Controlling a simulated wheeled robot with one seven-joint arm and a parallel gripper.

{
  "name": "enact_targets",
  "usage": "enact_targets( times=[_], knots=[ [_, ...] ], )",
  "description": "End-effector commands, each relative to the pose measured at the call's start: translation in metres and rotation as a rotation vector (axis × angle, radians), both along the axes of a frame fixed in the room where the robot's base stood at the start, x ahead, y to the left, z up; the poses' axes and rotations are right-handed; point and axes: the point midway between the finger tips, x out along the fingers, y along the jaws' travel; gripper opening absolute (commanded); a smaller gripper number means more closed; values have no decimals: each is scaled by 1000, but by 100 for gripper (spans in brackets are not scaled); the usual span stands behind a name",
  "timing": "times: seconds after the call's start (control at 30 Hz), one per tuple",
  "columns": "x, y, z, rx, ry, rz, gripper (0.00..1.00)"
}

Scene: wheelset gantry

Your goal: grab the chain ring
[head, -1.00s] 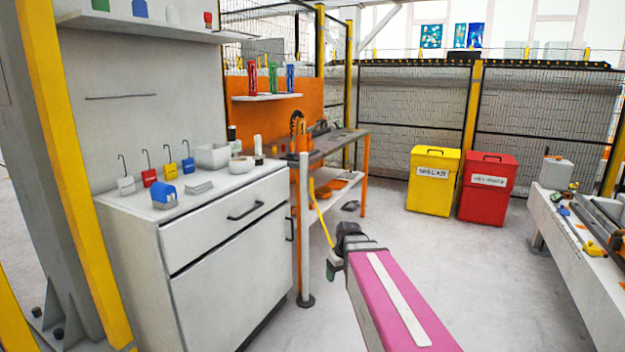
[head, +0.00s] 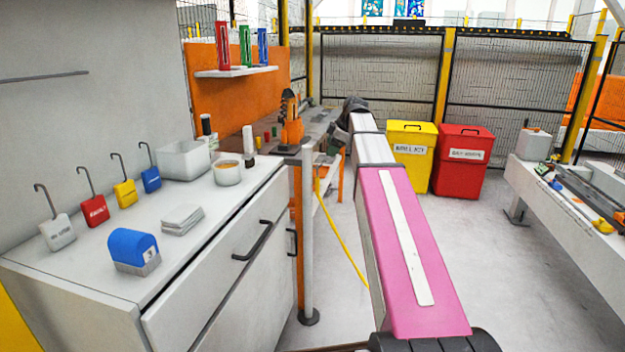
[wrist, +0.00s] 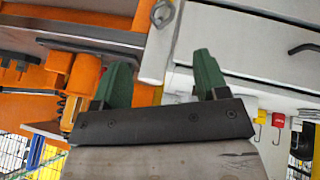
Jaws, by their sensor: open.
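I cannot make the ring out in the head view, where a yellow chain (head: 345,240) hangs from near the post (head: 307,230). My gripper (wrist: 161,78) is open, with its two green fingers spread and nothing between them. In the head view my gripper (head: 335,146) is small and partly hidden, just right of the post's top.
A grey cabinet (head: 235,260) with padlocks, a blue block (head: 134,250) and a white bin (head: 184,160) stands at left. An orange-legged workbench (head: 318,125) is behind the post. Yellow (head: 413,165) and red (head: 462,165) bins stand behind.

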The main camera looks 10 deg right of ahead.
Motion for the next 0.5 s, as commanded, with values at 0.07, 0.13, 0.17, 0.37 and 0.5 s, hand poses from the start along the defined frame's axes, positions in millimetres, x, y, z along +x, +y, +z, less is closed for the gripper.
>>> enact_targets(
  times=[0.07, 0.13, 0.17, 0.37, 0.5],
  knots=[
    [2, 0, 1, -2, -5, 9, 67],
    [3, 2, -3, -1, -5, 11, 67],
    [4, 3, -6, -1, -5, 11, 67],
    [14, 15, -32, -2, -3, 10, 67],
    [19, 20, -44, -2, -4, 9, 67]
  ],
)
